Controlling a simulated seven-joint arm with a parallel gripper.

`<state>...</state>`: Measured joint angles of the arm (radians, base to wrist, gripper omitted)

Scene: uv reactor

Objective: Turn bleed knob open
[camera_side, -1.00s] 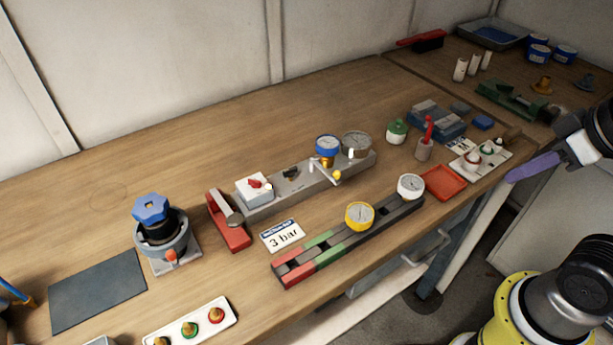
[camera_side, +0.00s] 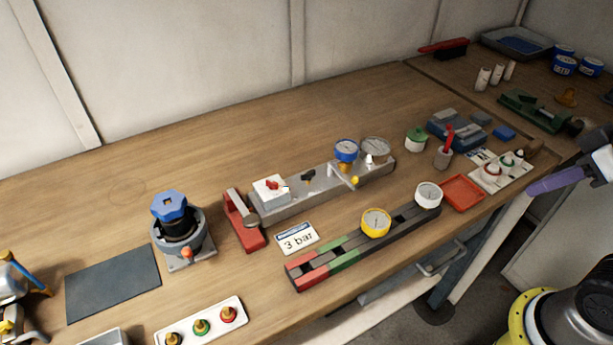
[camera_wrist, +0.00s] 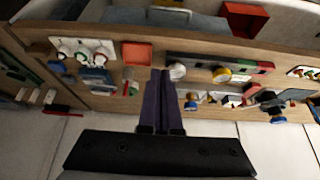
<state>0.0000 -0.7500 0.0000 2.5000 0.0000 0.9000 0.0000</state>
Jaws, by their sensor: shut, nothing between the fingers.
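The grey manifold block (camera_side: 325,190) lies mid-bench. It carries a white box with a red knob (camera_side: 272,185), a black knob (camera_side: 308,176), a blue-topped gauge or regulator (camera_side: 346,151), a grey-faced gauge (camera_side: 375,149) and a yellow-tipped lever (camera_side: 354,181). I cannot tell which is the bleed knob; no label for it is readable. My gripper (camera_side: 533,188) is at the right, off the bench's front edge and far from the manifold. Its purple fingers (camera_wrist: 161,74) are together and empty in the wrist view.
A slotted rail (camera_side: 335,259) with yellow and white gauges lies in front of the manifold. A blue-handled vessel (camera_side: 172,205) stands left. A red tray (camera_side: 462,194) and white fittings tray (camera_side: 500,172) lie near my gripper. The bench behind the manifold is clear.

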